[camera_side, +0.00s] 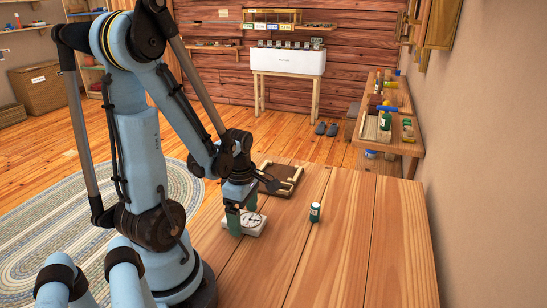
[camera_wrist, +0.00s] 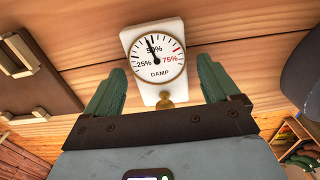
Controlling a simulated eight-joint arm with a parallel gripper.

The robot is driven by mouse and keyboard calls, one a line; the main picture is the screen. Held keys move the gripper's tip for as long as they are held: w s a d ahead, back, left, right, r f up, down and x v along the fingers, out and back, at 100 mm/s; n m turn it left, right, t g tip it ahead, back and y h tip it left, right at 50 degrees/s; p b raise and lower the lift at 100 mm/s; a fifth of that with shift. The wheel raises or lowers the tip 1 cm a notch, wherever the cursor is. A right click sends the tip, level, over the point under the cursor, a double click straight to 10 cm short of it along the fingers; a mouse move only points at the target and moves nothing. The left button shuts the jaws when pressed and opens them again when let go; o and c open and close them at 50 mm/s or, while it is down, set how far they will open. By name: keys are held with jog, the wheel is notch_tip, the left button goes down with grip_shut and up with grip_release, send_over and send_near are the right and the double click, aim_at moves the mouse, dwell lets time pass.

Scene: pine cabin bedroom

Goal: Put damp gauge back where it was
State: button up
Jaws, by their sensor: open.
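The damp gauge (camera_side: 255,228) is a white block with a round dial marked DAMP. It lies face up on the wooden table, close to my gripper. In the wrist view the gauge (camera_wrist: 157,60) shows its black needle near 50% and a brass knob at its lower end. My gripper (camera_side: 242,217) is open, its green fingers low at the gauge. In the wrist view the gripper (camera_wrist: 161,78) has one finger on each side of the gauge's lower part, with visible gaps. I cannot tell how far down the fingers reach beside it.
A brown wooden tray-like frame (camera_side: 292,172) lies behind the gauge; its corner (camera_wrist: 35,75) shows in the wrist view. A small green can (camera_side: 315,212) stands to the right. The table's right part is clear. A side shelf (camera_side: 408,148) with several items stands along the right wall.

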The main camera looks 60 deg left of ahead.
aim_at(244, 218)
jog(key=shift+r, duration=6)
jog(key=w+d+m+t, duration=0.3)
jog(key=w+d+m, duration=0.2)
jog(key=m, duration=0.8)
jog(key=w+d+r+m+t, duration=0.1)
jog(key=w+d+m+t, duration=0.3)
jog(key=d+m, duration=0.6)
jog(key=shift+w+m, duration=0.45)
jog(key=shift+m, duration=1.55)
